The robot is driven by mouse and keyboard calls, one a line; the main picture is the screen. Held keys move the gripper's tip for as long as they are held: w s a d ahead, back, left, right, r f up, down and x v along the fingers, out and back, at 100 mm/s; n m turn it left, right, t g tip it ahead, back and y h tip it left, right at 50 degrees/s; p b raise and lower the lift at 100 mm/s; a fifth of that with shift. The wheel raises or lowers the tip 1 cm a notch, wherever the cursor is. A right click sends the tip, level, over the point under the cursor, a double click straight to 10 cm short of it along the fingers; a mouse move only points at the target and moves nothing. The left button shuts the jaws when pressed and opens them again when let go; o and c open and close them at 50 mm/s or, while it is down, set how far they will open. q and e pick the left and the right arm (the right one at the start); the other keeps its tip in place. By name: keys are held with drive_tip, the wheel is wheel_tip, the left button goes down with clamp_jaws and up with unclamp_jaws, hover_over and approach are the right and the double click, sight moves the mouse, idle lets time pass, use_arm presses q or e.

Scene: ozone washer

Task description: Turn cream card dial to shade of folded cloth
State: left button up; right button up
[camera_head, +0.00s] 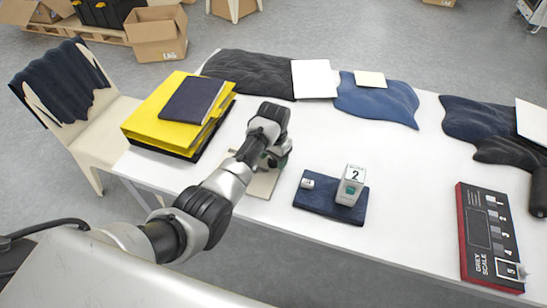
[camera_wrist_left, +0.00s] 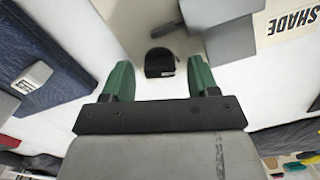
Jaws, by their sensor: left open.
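The cream card (camera_head: 262,184) lies on the white table, partly hidden under my left gripper (camera_head: 275,157). In the left wrist view, my left gripper (camera_wrist_left: 158,82) has its two green fingers apart. A small black rounded piece (camera_wrist_left: 160,62), possibly the dial, shows between and beyond the fingertips; I cannot tell if they touch it. A cream surface (camera_wrist_left: 130,20) lies above it, with grey blocks and the word SHADE to the right. My right gripper is out of view.
A red-edged grey scale board (camera_head: 489,238) lies at the right. Rumpled dark and blue cloths (camera_head: 375,100) with pale cards lie along the far edge. A chair (camera_head: 95,125) stands left of the table.

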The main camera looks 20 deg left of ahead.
use_arm(q)
drive_tip(key=shift+f, duration=0.1)
drive_tip(key=c, duration=0.9)
drive_tip(key=shift+m+p, duration=0.8)
drive_tip(key=shift+c, duration=0.2)
drive_tip(key=shift+m+p, duration=0.55)
drive_tip(key=shift+m, duration=0.15)
drive_tip(key=shift+m+p, duration=0.75)
drive_tip(key=shift+m, duration=1.25)
drive_tip(key=o, duration=0.9)
drive_tip(key=shift+o, duration=0.2)
